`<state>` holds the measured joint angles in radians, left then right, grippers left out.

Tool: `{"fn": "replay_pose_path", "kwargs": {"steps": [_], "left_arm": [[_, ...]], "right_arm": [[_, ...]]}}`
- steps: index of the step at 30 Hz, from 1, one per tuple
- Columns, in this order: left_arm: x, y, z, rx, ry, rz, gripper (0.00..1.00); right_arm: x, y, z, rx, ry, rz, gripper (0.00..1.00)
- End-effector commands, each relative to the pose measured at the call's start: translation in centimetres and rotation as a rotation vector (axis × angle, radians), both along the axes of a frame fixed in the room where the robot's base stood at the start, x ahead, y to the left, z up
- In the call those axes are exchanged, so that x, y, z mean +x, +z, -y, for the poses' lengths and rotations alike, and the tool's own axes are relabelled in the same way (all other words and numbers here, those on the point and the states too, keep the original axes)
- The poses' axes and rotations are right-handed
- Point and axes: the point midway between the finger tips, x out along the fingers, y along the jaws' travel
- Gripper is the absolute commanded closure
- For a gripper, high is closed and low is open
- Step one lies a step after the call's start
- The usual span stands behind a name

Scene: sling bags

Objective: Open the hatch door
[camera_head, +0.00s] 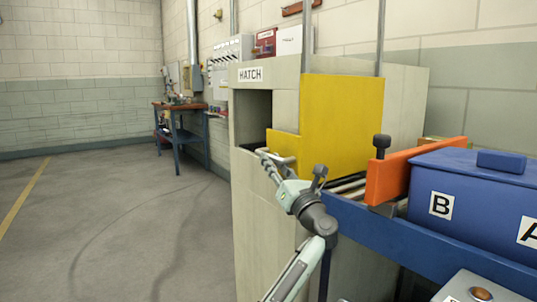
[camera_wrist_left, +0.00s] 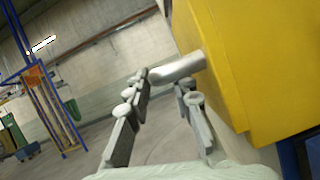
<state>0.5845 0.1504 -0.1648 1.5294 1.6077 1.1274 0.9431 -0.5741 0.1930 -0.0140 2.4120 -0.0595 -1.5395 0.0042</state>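The hatch (camera_head: 268,205) is a pale cabinet with a "HATCH" label and a dark opening in its front. Its yellow door (camera_head: 342,115) stands between two vertical rods, with a lower yellow part beside the opening. A grey bar handle (camera_head: 283,159) sticks out of the yellow door. My left gripper (camera_head: 270,163) is at this handle. In the left wrist view, the handle (camera_wrist_left: 178,68) lies at the tips of my spread fingers (camera_wrist_left: 160,88); I cannot tell whether they touch it. The yellow door (camera_wrist_left: 245,65) fills the upper right there. My right gripper is not in view.
An orange barrier (camera_head: 400,172) with a black knob and blue bins (camera_head: 470,200) marked B and A stand to the right, by a blue rail (camera_head: 425,240). A workbench (camera_head: 180,120) stands at the back wall. The floor at left is clear.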

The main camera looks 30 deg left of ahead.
Motion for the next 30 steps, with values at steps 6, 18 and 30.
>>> {"fn": "replay_pose_path", "kwargs": {"steps": [6, 18, 30], "left_arm": [[1.1, 0.9, -2.0, 0.000, 0.000, -0.001, 0.78], [1.3, 1.0, -2.4, -0.001, 0.000, 0.000, 0.83], [1.3, 1.0, -2.3, -0.001, -0.001, -0.001, 1.00]], "right_arm": [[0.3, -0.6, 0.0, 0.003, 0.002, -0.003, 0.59], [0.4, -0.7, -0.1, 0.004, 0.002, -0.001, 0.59], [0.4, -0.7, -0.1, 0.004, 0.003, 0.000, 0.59]]}}
